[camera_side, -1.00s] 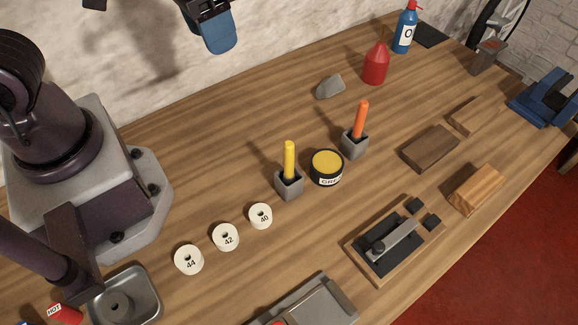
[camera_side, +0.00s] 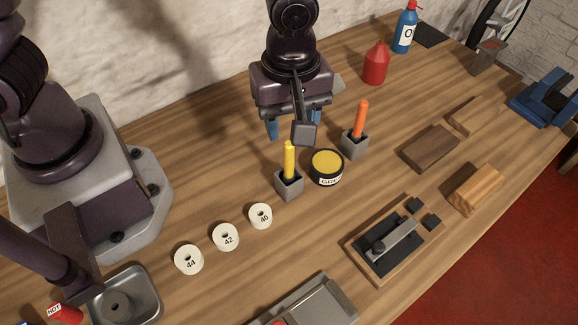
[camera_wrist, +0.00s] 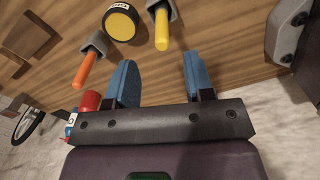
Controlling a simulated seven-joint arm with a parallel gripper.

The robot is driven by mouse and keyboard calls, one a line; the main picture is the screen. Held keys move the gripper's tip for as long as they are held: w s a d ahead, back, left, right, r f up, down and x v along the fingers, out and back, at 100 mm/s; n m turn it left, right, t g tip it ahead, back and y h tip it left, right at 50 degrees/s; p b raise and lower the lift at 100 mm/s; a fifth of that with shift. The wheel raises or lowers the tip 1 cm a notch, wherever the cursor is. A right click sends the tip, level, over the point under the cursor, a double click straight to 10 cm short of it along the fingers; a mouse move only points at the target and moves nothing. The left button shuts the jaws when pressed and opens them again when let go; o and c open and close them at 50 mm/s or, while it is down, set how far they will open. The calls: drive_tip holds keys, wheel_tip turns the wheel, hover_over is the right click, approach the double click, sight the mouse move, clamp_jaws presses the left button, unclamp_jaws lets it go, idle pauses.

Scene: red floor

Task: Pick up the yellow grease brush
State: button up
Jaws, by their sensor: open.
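The yellow grease brush (camera_side: 289,160) stands upright in a small grey square holder (camera_side: 289,187) near the middle of the bench. In the wrist view the yellow brush (camera_wrist: 162,28) is at the top, beyond and between the two blue fingers. My gripper (camera_side: 295,122) is behind the brush in the side view, with its blue fingers spread apart. In the wrist view my gripper (camera_wrist: 158,80) is open with nothing between the fingers. The brush is clear of both fingers.
A grease tin (camera_side: 327,168) stands right beside the yellow brush's holder. An orange brush (camera_side: 361,120) stands in another grey holder (camera_side: 355,146). White numbered rings (camera_side: 226,237) lie to the left. A red bottle (camera_side: 376,65) stands behind. Bare wood lies in front of the holder.

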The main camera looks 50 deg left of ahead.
sight(289, 156)
wheel_tip(289, 156, down, 8)
drive_tip(key=shift+s+f, duration=0.1)
drive_tip(key=shift+f, duration=0.15)
clamp_jaws()
idle(0.3)
